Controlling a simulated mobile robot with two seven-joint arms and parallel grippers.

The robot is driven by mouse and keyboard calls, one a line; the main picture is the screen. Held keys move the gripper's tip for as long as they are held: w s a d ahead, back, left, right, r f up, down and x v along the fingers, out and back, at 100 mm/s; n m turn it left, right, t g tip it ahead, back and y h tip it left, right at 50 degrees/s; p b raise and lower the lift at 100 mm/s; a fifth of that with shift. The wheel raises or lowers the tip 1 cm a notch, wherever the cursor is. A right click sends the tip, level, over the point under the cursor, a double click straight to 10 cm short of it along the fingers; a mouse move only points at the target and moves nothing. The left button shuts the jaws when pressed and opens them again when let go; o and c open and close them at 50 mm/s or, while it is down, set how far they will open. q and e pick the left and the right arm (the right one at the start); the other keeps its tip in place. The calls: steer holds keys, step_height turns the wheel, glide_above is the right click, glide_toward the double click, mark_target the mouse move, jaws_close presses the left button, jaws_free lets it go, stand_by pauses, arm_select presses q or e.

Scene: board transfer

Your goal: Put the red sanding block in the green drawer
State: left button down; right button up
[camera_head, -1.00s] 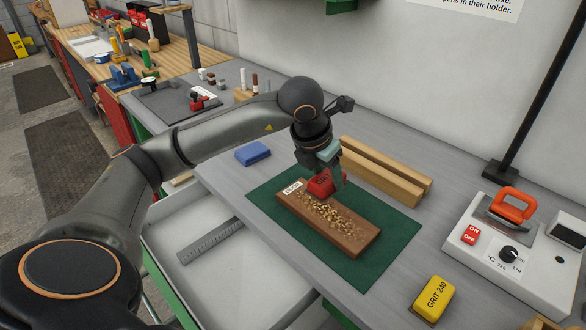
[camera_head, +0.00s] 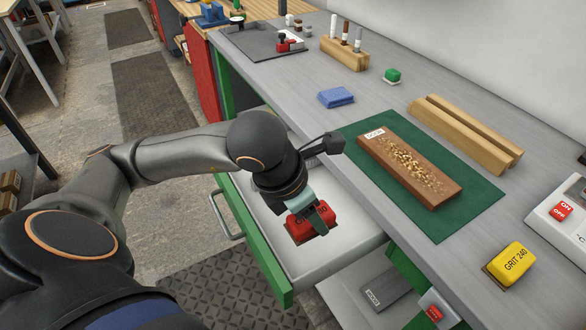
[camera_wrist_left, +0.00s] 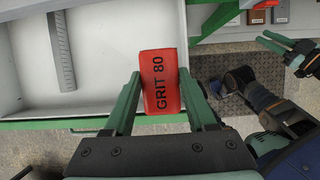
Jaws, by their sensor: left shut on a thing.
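The red sanding block (camera_head: 297,229), marked GRIT 80, is clasped by my left gripper (camera_head: 313,213) over the open green drawer (camera_head: 262,262). A gap between block and drawer floor cannot be judged clearly. The drawer has a pale tray inside and a ruler (camera_wrist_left: 62,50) lying in it. A second gripper, my right one, shows at the right of the wrist view (camera_wrist_left: 264,36); its opening is unclear.
A wooden board (camera_head: 390,170) with shavings lies on a green mat (camera_head: 478,205). A yellow GRIT 240 block (camera_head: 512,260), a blue block (camera_head: 336,97) and wooden bars (camera_head: 465,135) are also on the bench. A lower compartment with a grey labelled piece (camera_head: 388,290) shows below.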

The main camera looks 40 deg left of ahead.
arm_select(q)
steer(key=shift+w+a+f, duration=0.15)
steer(key=shift+a+f, duration=0.1)
steer(key=w+a+f, duration=0.2)
steer(key=w, duration=0.1)
steer(key=w+a+f, duration=0.2)
steer(key=w+f, duration=0.1)
steer(key=w+a+f, duration=0.3)
steer(key=w, duration=0.1)
steer(key=shift+f, duration=0.25)
steer(key=shift+w+a+f, duration=0.2)
steer(key=shift+w+f, duration=0.05)
steer(key=shift+f, duration=0.1)
steer(key=shift+w+a+f, duration=0.1)
steer(key=shift+f, duration=1.75)
steer(key=shift+c, duration=1)
jaws_free()
steer(key=shift+p, duration=0.3)
